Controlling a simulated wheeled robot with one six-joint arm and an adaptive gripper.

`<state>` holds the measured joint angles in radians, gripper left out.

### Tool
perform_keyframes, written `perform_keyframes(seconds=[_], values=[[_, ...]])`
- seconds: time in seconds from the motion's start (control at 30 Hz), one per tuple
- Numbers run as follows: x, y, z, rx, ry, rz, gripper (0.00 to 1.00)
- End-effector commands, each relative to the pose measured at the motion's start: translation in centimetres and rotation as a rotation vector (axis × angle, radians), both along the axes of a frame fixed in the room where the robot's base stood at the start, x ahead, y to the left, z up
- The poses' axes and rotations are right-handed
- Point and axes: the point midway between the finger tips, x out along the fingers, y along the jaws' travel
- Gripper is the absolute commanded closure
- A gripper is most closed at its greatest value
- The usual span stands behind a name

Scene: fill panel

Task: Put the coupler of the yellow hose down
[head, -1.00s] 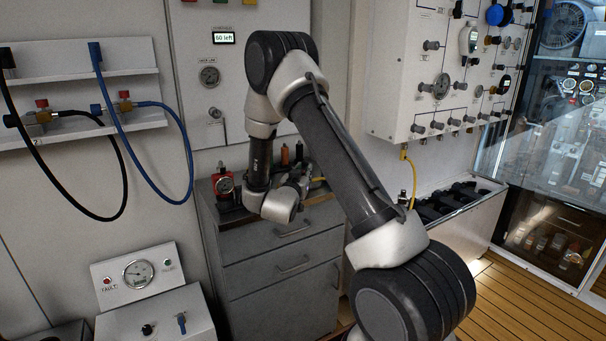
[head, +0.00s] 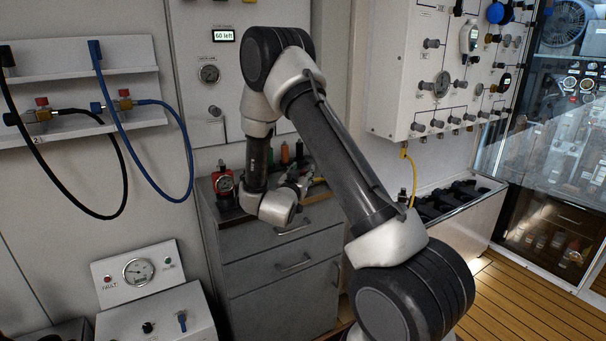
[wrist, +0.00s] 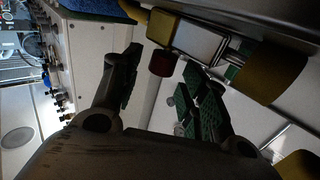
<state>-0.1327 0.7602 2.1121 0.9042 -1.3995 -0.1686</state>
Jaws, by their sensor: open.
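The yellow hose (head: 412,178) hangs from the underside of the wall panel and passes behind my arm. In the wrist view a piece of it (wrist: 135,12) runs into the coupler (wrist: 190,40), which has a silvery body, brass-coloured parts and a dark red piece. The coupler lies beyond my fingertips, at the top of the picture. My gripper (wrist: 160,72) is open, with its two fingers apart and no object clearly between them. In the head view my gripper is mostly hidden by my wrist, over the drawer cabinet's top (head: 318,197).
A red device with a gauge (head: 223,184) and several small bottles (head: 284,154) stand on the cabinet top around my wrist. The white wall panel (head: 390,75) with knobs is at the right. A tray with dark slots (head: 483,186) lies below it. Black and blue hoses hang at the left.

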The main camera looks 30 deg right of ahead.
Motion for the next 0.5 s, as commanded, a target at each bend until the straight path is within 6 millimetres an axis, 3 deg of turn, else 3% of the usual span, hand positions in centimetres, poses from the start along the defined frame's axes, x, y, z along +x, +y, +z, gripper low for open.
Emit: perform_keyframes(seconds=[0.3, 0.5], values=[[-5.2, 5.2, 0.1, -0.002, 0.0, 0.006, 0.56], [-7.1, 6.8, 0.1, 0.0, -0.002, 0.004, 0.56]])
